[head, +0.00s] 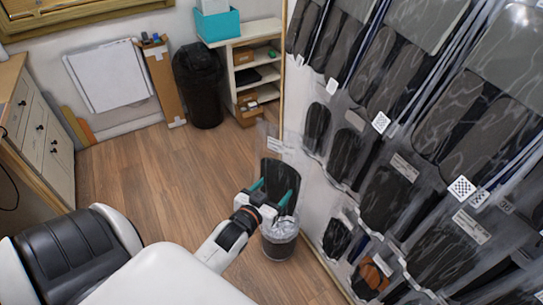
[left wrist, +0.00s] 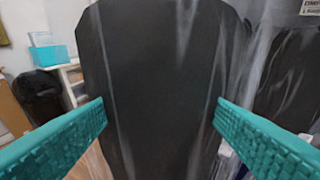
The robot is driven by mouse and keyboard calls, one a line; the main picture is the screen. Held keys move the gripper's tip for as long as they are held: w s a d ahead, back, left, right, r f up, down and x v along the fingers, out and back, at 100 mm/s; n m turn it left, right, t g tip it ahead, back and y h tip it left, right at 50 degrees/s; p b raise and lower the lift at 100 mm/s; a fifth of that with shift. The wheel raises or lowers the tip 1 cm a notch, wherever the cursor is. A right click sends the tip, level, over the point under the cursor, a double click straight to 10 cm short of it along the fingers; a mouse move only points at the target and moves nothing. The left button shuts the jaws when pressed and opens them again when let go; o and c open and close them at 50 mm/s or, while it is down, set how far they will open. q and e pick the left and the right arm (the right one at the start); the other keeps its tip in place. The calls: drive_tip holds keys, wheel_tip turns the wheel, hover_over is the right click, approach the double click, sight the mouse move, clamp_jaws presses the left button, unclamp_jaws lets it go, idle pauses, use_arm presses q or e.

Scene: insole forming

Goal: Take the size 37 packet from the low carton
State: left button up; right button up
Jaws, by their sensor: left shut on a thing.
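My left gripper (head: 274,194) has its teal fingers on both sides of a clear packet with a dark insole (head: 281,174) and is shut on it. The packet stands upright in front of the hanging rack. In the left wrist view the dark insole (left wrist: 155,90) fills the middle between the two teal fingers (left wrist: 160,112). A white label (head: 279,146) shows above the insole, but its size is too small to read. My right gripper is not in view. I cannot make out which thing is the low carton.
Several packets of dark insoles (head: 388,200) hang on the rack at right, close to my left gripper. A small bin (head: 280,243) stands below the gripper. A black bin (head: 199,85) and a white shelf (head: 262,68) with boxes stand behind. The wooden floor (head: 150,180) is clear.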

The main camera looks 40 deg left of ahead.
use_arm(q)
drive_tip(key=shift+w+a, duration=0.15)
drive_tip(key=shift+w, duration=0.25)
drive_tip(key=shift+w+b, duration=0.35)
drive_tip(key=shift+b, duration=0.05)
drive_tip(key=w, duration=0.1)
drive_tip(key=w+d+b, duration=0.1)
drive_tip(key=w, duration=0.1)
drive_tip(key=w+d, duration=0.1)
drive_tip(key=shift+w+b, duration=0.2)
drive_tip(key=shift+b, duration=0.2)
drive_tip(key=shift+w+d+b, duration=0.3)
drive_tip(key=shift+w, duration=0.45)
drive_tip(key=shift+w+d, duration=0.1)
